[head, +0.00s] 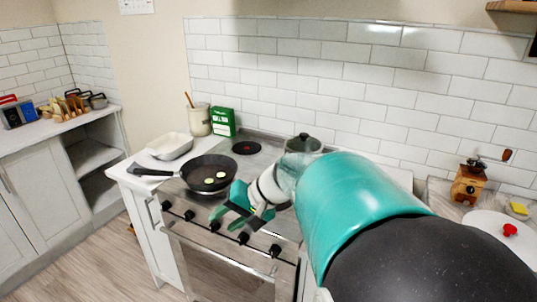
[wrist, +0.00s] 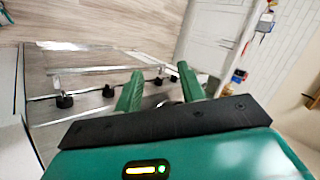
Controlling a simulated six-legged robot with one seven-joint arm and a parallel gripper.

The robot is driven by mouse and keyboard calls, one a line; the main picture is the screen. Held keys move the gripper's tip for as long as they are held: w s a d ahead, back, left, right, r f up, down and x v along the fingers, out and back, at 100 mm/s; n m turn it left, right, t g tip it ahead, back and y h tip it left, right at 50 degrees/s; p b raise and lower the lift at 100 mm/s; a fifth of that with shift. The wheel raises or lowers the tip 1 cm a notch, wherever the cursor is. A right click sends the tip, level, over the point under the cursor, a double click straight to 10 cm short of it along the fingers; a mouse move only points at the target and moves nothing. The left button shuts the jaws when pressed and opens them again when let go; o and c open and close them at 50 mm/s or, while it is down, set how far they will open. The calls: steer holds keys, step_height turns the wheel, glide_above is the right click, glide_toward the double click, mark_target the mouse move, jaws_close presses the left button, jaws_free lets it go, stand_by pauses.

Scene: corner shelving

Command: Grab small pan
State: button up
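A black frying pan (head: 197,182) with pale round pieces in it sits on the left part of the stove top. Its dark handle points left, past the stove's edge. My gripper (head: 226,203) is in front and to the right of the pan, near the stove's front edge and above the knobs. Its green fingers are spread and look empty. They also show apart in the wrist view (wrist: 160,86), over the knobs of the stove front. Whether they touch the pan cannot be told. The pan is not clear in the wrist view.
A white baking dish (head: 170,146), a utensil crock (head: 200,120) and a green box (head: 223,122) stand behind the pan. A lidded pot (head: 303,144) is at the back of the stove, partly behind my arm. A wooden grinder (head: 467,186) stands at right. The floor at left is clear.

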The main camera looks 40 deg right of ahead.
steer(key=w+d+f+m+t+h, duration=0.15)
steer(key=d+m+t, duration=0.25)
steer(key=d, duration=1.1)
steer(key=d+f+m+t+h, duration=0.3)
steer(key=d+m+t, duration=0.1)
steer(key=d, duration=1.2)
steer(key=s+d+f+m+t+h, duration=0.1)
steer(key=s+d+f+m+h, duration=0.15)
steer(key=d, duration=0.35)
steer(key=s+d+f+m+h, duration=0.1)
steer(key=s+d+m+h, duration=0.1)
steer(key=s+d, duration=0.3)
steer(key=shift+n, duration=0.25)
steer(key=x, duration=0.6)
steer(key=d+x, duration=0.1)
steer(key=x, duration=0.3)
steer(key=shift+d+r, duration=0.15)
steer(key=shift+r, duration=0.2)
steer(key=x, duration=0.4)
steer(key=shift+w+d+f, duration=0.15)
steer(key=shift+d, duration=0.1)
steer(key=shift+c, duration=0.4)
jaws_close()
steer(key=shift+r+t, duration=0.2)
steer(key=shift+t, duration=0.1)
